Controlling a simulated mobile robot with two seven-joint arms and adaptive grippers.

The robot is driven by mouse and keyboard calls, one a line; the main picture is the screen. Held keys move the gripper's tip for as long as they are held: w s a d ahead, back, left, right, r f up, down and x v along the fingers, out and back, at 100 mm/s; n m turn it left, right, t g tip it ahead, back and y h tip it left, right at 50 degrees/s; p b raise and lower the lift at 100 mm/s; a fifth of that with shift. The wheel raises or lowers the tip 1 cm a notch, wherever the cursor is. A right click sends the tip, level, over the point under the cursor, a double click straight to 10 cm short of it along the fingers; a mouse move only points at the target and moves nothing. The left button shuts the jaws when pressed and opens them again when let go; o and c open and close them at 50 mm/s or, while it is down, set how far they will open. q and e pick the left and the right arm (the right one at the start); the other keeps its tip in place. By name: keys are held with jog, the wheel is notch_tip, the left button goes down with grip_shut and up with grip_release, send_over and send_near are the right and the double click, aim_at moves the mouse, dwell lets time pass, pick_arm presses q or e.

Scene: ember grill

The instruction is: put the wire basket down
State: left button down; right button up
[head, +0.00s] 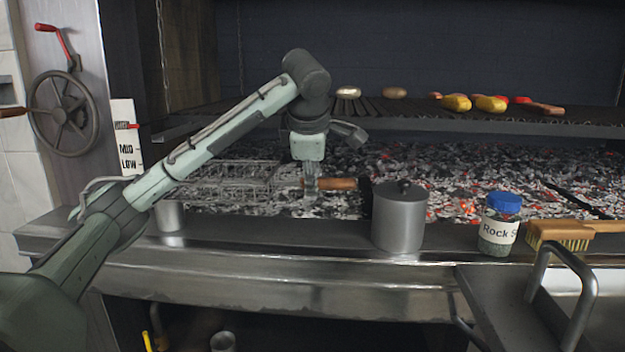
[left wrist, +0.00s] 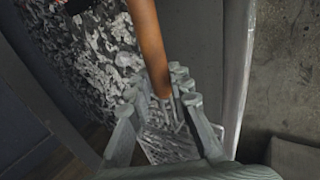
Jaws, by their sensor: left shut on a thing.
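The wire basket (head: 228,172) is a flat grey mesh with a wooden handle (head: 338,184). In the head view it lies across the front of the glowing coals, left of the lidded pot. My left gripper (head: 311,184) comes down from above and is shut on the basket where the handle begins. In the left wrist view the fingers (left wrist: 163,100) close around the base of the brown handle (left wrist: 150,48), with mesh (left wrist: 168,147) showing below. I cannot tell whether the basket touches the coals or hangs just above them. My right gripper is not in view.
On the front ledge (head: 290,240) stand a metal cup (head: 170,216), a lidded pot (head: 399,220), a rock salt jar (head: 500,225) and a brush (head: 560,235). The raised grate (head: 400,118) behind holds several foods. The ledge between cup and pot is clear.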

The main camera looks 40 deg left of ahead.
pick_arm(q)
jog(key=shift+f, duration=0.5)
jog(key=c, duration=1.4)
grip_release()
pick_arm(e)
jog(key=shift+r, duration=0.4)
pick_arm(q)
jog(key=shift+r, duration=0.3)
jog(key=p+v, duration=0.2)
jog(key=v, duration=1)
jog(key=shift+r, duration=0.25)
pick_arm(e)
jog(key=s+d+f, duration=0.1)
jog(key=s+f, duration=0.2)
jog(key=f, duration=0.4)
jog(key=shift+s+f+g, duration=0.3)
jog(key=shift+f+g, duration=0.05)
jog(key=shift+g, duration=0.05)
